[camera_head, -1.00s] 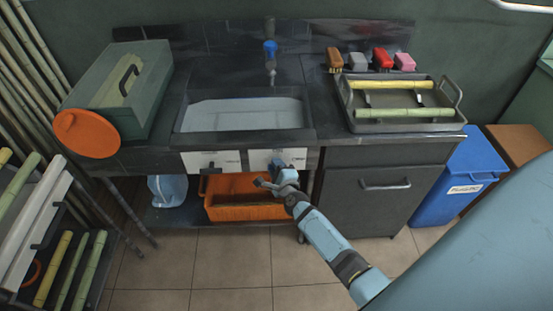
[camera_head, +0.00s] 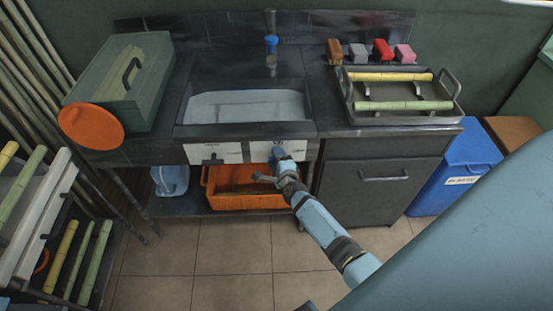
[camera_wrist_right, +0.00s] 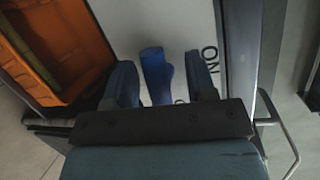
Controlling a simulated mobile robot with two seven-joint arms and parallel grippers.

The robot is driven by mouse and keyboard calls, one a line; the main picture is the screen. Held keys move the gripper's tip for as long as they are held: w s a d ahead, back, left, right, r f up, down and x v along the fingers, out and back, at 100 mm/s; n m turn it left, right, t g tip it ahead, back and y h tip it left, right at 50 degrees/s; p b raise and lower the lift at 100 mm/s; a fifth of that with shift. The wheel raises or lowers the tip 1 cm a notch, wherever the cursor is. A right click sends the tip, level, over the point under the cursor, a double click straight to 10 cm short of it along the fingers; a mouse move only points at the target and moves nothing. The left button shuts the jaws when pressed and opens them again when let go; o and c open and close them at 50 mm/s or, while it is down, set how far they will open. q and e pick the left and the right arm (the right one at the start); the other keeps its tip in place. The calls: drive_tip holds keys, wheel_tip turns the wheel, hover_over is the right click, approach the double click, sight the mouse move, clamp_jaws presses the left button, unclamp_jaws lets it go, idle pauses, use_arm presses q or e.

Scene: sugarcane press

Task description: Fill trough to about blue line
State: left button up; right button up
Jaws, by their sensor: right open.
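The trough (camera_head: 247,122) is the dark-rimmed basin in the counter, with a pale grey surface inside. I cannot make out a blue line on it. A tap with a blue part (camera_head: 271,44) stands behind it. Below the counter edge, a white panel (camera_head: 226,153) carries a dark handle and a blue knob (camera_head: 279,153). My right gripper (camera_head: 270,174) is at the blue knob. In the right wrist view the open fingers (camera_wrist_right: 165,85) stand on either side of the blue knob (camera_wrist_right: 154,72), over a white label reading "ON". Whether they touch it is unclear. My left gripper is out of view.
An orange crate (camera_head: 238,201) sits on the shelf beneath, close behind my right gripper. A grey-green box (camera_head: 151,85) with an orange disc stands left. A blue bin (camera_head: 462,170) is far right.

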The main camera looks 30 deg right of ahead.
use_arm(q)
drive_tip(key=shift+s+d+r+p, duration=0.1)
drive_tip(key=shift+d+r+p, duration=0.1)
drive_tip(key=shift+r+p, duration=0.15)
use_arm(e)
drive_tip(key=v, duration=1.3)
drive_tip(key=shift+s, duration=0.4)
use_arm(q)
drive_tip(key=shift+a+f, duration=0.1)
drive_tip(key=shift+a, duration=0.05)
use_arm(e)
drive_tip(key=shift+a+r, duration=0.1)
drive_tip(key=shift+c, duration=0.3)
drive_tip(key=shift+n+y, duration=0.4)
drive_tip(key=shift+y, duration=0.3)
drive_tip(key=b+x, duration=0.1)
drive_tip(key=x, duration=0.3)
drive_tip(key=d+b+x, duration=0.1)
drive_tip(key=b+x, duration=0.1)
drive_tip(key=x, duration=0.3)
drive_tip(key=d+b+x, duration=0.1)
drive_tip(key=b+x, duration=0.1)
drive_tip(key=x, duration=0.2)
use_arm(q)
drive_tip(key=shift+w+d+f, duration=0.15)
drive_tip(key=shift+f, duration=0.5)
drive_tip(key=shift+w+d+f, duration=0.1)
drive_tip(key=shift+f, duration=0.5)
use_arm(e)
drive_tip(key=shift+c, duration=0.5)
